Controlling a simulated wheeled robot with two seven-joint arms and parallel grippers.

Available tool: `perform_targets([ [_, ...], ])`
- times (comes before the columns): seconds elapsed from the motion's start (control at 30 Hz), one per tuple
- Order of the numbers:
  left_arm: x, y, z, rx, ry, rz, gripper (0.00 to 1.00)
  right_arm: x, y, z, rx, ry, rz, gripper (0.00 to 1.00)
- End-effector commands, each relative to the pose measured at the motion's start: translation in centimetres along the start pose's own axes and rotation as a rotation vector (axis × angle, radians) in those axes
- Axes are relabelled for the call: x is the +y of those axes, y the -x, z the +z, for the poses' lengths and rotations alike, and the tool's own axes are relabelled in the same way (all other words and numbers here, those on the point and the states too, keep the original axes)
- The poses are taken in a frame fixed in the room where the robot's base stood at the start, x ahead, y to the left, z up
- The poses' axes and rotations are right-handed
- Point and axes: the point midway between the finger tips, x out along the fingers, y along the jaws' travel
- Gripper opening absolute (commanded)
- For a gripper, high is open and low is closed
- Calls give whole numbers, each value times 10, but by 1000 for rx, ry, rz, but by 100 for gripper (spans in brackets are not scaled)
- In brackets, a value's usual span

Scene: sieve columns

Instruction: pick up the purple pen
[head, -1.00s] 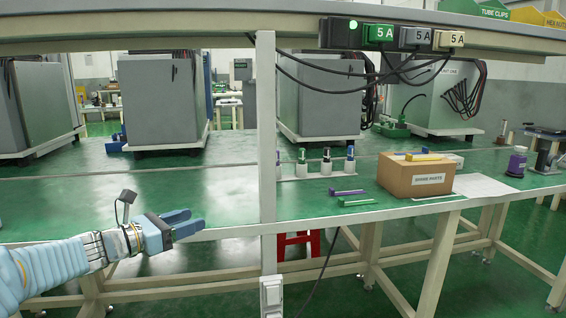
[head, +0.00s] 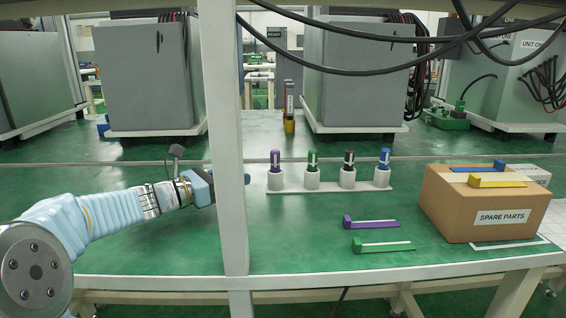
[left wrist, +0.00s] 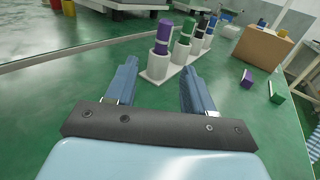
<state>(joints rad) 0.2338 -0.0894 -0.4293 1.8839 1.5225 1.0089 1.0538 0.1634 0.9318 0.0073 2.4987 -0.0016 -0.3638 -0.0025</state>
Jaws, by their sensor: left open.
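The purple pen (head: 275,160) stands upright in the leftmost white cup of a white rack (head: 330,190) on the green bench. In the left wrist view the purple pen (left wrist: 163,38) is ahead, just beyond and between the fingertips. My left gripper (left wrist: 159,68) is open and empty, short of the rack. In the head view my left gripper (head: 205,188) is left of the pen and partly hidden behind the white post. My right gripper is not in view.
Green, black and blue pens (head: 348,160) fill the other cups. Purple (head: 371,224) and green (head: 384,245) stick-like parts lie in front. A cardboard box (head: 480,205) stands right. The white post (head: 226,130) stands before the bench.

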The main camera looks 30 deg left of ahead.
Motion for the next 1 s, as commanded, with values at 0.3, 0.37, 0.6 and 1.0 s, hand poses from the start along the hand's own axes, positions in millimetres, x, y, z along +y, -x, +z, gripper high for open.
perform_targets([
  [0.3, -1, -64, 0, 1, 0, -4, 53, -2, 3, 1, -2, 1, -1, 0],
  [0.37, -1, -70, 0, 1, 0, -2, 53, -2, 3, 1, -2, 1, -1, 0],
  [0.6, -4, -96, 1, 1, 0, -3, 53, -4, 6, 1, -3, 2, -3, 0],
  [1.0, -4, -126, 1, 0, -1, -1, 53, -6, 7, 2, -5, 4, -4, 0],
])
